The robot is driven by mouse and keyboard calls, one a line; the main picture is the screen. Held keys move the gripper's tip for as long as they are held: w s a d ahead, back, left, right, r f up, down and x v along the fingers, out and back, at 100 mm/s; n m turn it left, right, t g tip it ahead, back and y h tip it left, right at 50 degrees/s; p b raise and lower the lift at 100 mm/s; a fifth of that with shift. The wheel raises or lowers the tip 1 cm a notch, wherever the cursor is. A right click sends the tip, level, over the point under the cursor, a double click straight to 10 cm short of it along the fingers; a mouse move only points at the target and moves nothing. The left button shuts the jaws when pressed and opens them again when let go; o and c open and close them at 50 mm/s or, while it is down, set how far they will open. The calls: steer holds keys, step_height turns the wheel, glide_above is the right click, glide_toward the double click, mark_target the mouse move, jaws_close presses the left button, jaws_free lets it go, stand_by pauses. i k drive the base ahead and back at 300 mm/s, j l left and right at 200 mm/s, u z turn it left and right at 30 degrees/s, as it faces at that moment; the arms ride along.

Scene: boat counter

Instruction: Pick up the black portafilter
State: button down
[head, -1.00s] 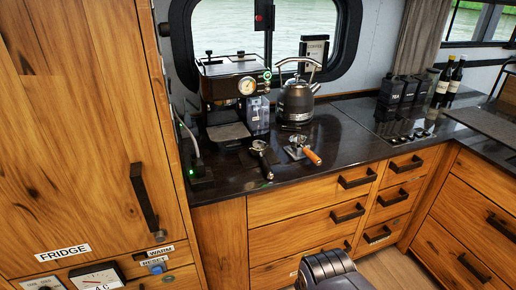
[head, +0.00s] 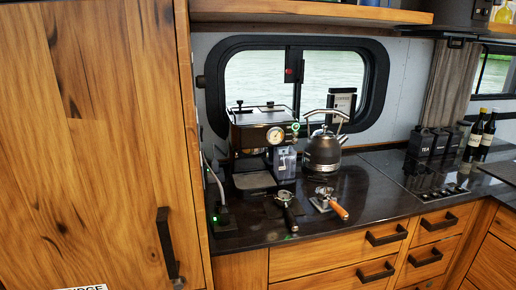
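The black portafilter (head: 288,209) lies on the dark counter in front of the espresso machine, its black handle pointing toward the counter's front edge. A second portafilter with an orange-brown wooden handle (head: 339,209) rests on a small metal stand (head: 322,202) just to its right. The black espresso machine (head: 262,139) with a round gauge stands behind them at the left. My gripper is not in view.
A dark kettle (head: 323,150) stands right of the machine. Black canisters (head: 428,142) and bottles (head: 481,136) stand farther right. A tall wooden cabinet (head: 100,130) bounds the left, and a shelf (head: 310,12) hangs above.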

mark_target(283, 198)
steer(key=i+l+u, duration=0.2)
steer(key=l, duration=0.15)
steer(key=i+l+u, duration=0.15)
steer(key=l, duration=0.15)
steer(key=i+l+u, duration=0.2)
steer(key=l, duration=0.2)
steer(key=l+u, duration=0.15)
steer(key=l, duration=0.2)
steer(key=i+l+u, duration=0.2)
steer(key=l, duration=0.2)
steer(key=k, duration=0.1)
